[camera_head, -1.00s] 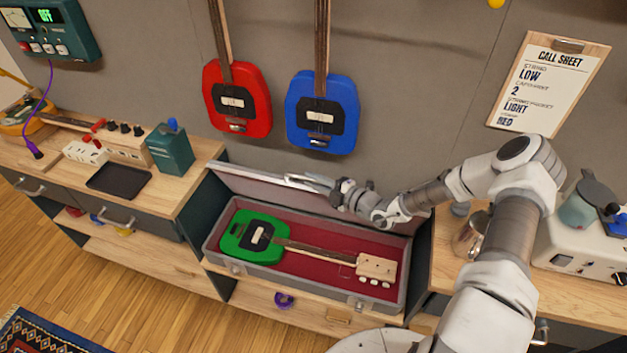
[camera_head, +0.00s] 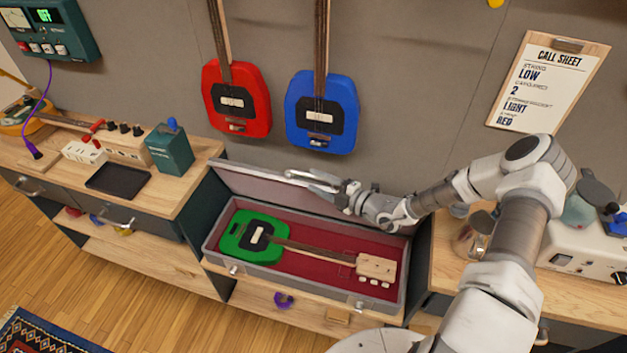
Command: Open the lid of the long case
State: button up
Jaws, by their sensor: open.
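The long grey case (camera_head: 300,283) sits on a low shelf between two counters. Its lid (camera_head: 262,188) is raised and stands tilted up at the back, against or near the wall. Inside, on the red lining (camera_head: 335,262), lies a green guitar (camera_head: 238,243) with its neck pointing right. My gripper (camera_head: 300,180) is open and empty, at the upper edge of the lid, above the back of the case. I cannot tell whether the fingers touch the lid. My arm hides the lid's right part.
A red guitar (camera_head: 238,90) and a blue guitar (camera_head: 322,105) hang on the wall just above. A green box (camera_head: 169,150) and a black tray (camera_head: 117,180) stand on the left counter. A glass jar (camera_head: 474,235) and a white machine (camera_head: 580,252) are on the right counter.

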jog(key=v, duration=1.5)
jog(key=shift+s+d+b, duration=0.2)
jog(key=shift+d+b, duration=0.05)
jog(key=shift+b, duration=0.05)
jog(key=shift+r, duration=0.1)
